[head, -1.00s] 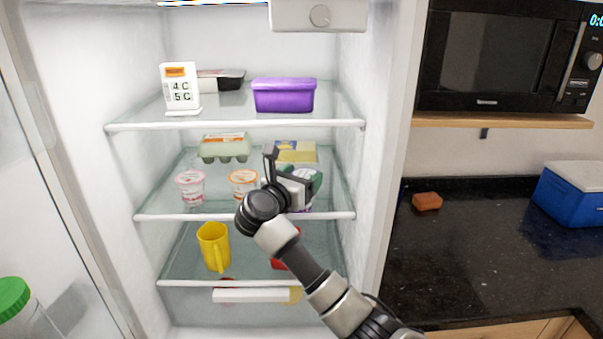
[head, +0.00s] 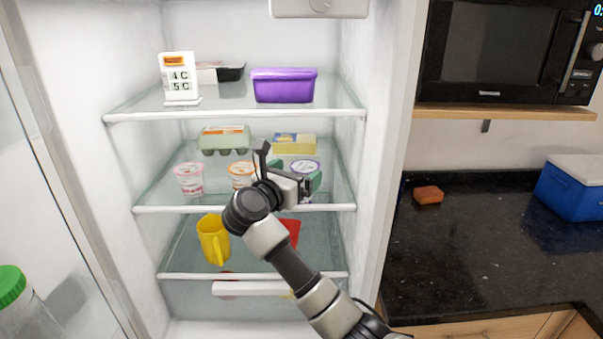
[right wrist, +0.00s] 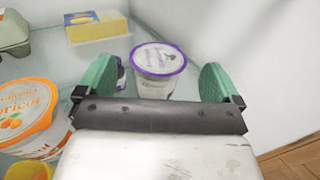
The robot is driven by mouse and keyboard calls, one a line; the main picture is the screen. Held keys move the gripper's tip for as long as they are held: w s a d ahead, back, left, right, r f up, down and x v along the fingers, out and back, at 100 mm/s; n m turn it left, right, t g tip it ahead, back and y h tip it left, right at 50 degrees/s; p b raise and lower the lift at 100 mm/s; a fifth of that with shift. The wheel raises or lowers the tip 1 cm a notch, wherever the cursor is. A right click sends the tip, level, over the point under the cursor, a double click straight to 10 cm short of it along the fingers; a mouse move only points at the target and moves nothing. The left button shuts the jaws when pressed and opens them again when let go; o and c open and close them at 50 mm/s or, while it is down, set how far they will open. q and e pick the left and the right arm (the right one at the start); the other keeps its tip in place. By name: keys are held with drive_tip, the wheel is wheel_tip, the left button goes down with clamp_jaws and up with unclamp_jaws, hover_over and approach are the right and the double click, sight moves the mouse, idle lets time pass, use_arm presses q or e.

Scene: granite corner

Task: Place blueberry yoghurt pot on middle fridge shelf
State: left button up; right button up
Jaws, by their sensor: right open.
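The blueberry yoghurt pot (right wrist: 160,68), white with a purple rim, stands upright on the middle fridge shelf (head: 160,208) at its right side. Its lid (head: 305,166) shows just behind my right gripper (head: 294,176) in the head view. In the right wrist view my right gripper (right wrist: 156,82) is open, its green fingers apart on either side of the pot's picture, with gaps on both sides. The pot's lower part is partly hidden by the gripper body. My left gripper is not in view.
An apricot pot (head: 241,172), a pink-labelled pot (head: 190,179), an egg box (head: 225,138) and a yellow pack (head: 294,143) share the shelf. A dark purple item (right wrist: 121,75) shows behind the left finger. The fridge wall is close on the right.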

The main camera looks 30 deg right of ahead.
drive_tip(key=b+v, duration=0.3)
drive_tip(key=v, duration=0.6)
drive_tip(key=shift+a, duration=0.1)
